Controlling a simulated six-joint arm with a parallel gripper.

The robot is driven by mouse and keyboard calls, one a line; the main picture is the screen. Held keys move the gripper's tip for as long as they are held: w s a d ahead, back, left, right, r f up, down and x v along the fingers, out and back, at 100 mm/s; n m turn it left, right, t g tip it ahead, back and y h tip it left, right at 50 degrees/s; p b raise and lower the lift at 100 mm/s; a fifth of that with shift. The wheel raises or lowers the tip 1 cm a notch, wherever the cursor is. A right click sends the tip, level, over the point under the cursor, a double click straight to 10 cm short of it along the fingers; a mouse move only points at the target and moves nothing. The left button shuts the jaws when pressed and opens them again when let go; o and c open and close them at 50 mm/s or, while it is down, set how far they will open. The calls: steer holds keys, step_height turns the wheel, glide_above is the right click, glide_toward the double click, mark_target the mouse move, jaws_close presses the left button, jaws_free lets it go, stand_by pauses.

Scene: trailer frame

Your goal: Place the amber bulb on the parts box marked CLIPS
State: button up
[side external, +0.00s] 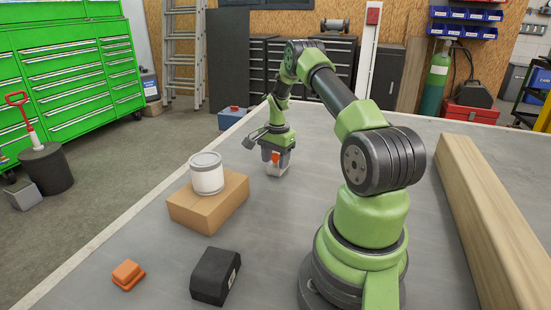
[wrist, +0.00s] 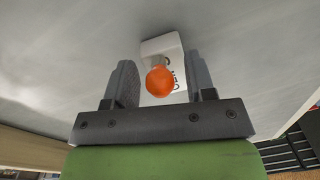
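The amber bulb (wrist: 160,81) shows as an orange ball between the two fingers of my gripper (wrist: 161,84) in the wrist view. Gaps show between the ball and both fingers, so the gripper looks open around it. In the side view the bulb (side external: 276,157) is a small orange spot between the fingers of my gripper (side external: 277,159), low over the table. A small pale box (side external: 278,171) is directly below; in the wrist view the box (wrist: 165,48) carries dark lettering that I cannot read clearly. Whether the bulb touches this box is unclear.
A white can (side external: 206,175) stands on a cardboard box (side external: 232,204) left of my gripper. A black box (side external: 213,274) and an orange block (side external: 128,274) lie nearer the front. A blue box (side external: 232,117) is at the far left edge. A timber beam (side external: 490,225) runs along the right.

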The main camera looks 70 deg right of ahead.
mark_target(276, 154)
step_height(276, 154, up, 12)
steer(key=r, duration=0.1)
steer(key=w+a+r+n+t, duration=0.25)
steer(key=a+r+n, duration=0.25)
steer(key=a+r, duration=0.65)
steer(key=s+a+r+n+t, duration=0.1)
steer(key=a+r+n, duration=0.15)
steer(key=a, duration=0.45)
steer(key=s+a+r+n+t, duration=0.1)
steer(key=s+a+r+n, duration=0.15)
steer(key=a, duration=0.45)
steer(key=s+a+f+n+t+y, duration=0.1)
steer(key=s+a+n+t+y, duration=0.1)
steer(key=s+a+n, duration=0.5)
steer(key=s+a, duration=0.2)
steer(key=shift+s+a+f, duration=0.25)
steer(key=shift+s+f, duration=0.05)
steer(key=shift+o, duration=0.6)
